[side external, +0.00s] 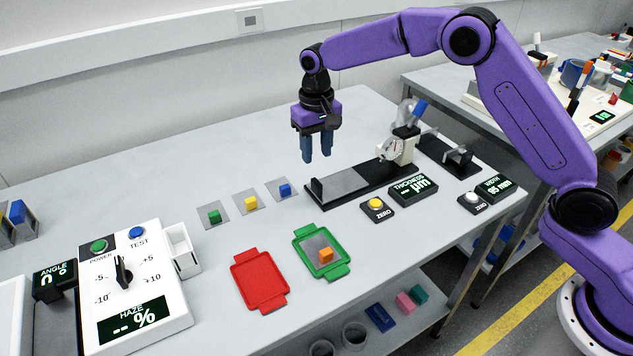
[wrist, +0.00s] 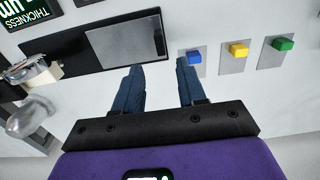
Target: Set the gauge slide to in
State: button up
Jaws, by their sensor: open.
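The thickness gauge has a long black base (side external: 375,180) with a dial (side external: 392,150) on a cream head at its right part. The gauge slide, a grey plate (side external: 342,185), lies on the left end of the base, clear of the dial head. A small black upright stands at its left end. My gripper (side external: 316,158) is open and empty, pointing down above the table behind the slide. Its fingers (wrist: 158,66) show nothing between them.
Blue, yellow and green blocks on grey plates (side external: 248,204) lie left of the gauge. The thickness display (side external: 413,190) and yellow zero button (side external: 376,204) stand in front of it. A green tray (side external: 304,232) with an orange block and a red tray (side external: 240,270) lie nearer.

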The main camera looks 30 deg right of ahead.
aim_at(317, 181)
notch_tip(317, 181, down, 10)
dwell(0.4)
